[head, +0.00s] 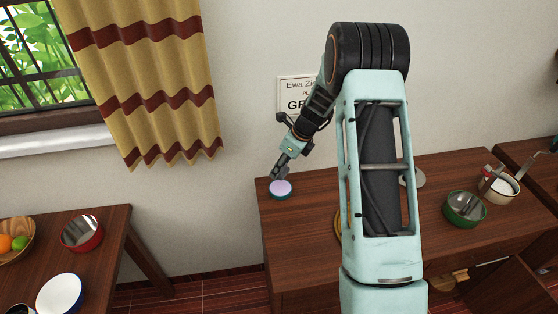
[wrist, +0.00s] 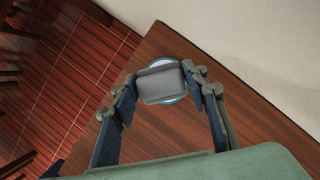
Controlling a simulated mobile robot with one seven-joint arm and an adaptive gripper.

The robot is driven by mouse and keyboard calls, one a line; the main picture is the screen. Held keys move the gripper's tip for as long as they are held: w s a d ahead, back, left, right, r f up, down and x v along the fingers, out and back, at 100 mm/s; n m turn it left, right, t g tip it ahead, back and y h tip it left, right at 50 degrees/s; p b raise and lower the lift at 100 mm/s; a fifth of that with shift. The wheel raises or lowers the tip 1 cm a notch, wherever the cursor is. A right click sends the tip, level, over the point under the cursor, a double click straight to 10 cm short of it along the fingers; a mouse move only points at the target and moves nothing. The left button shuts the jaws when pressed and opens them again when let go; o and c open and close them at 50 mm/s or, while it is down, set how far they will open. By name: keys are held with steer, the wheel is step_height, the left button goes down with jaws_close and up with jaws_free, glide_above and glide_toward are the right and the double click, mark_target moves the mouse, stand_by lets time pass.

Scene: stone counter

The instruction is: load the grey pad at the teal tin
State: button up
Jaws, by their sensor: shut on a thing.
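The teal tin (head: 280,194) stands near the left end of the brown wooden counter, with a lilac inside or top. My gripper (head: 277,176) is just above it, pointing down. In the wrist view my gripper (wrist: 160,80) is shut on the grey pad (wrist: 160,86), a small grey block between the fingertips. The pad covers most of the teal tin in the wrist view; only its lilac and teal edge (wrist: 163,62) shows around the pad. I cannot tell whether the pad touches the tin. The pad is too small to make out in the head view.
A green bowl (head: 464,208) and a white pot (head: 501,187) stand on the right of the counter (head: 306,242). A round plate is partly hidden behind my arm. A left table holds a red bowl (head: 82,233), a white bowl (head: 60,294) and a fruit bowl (head: 14,254).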

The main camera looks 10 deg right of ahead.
mark_target(277, 186)
steer(key=shift+s+f+b, duration=0.15)
steer(key=shift+f+b, duration=0.2)
steer(key=shift+f, duration=0.15)
steer(key=shift+f+b, duration=1.75)
steer(key=shift+f, duration=0.65)
steer(key=shift+f, duration=0.55)
steer(key=shift+r, duration=0.1)
steer(key=shift+r+p, duration=2.4)
steer(key=shift+r, duration=1.1)
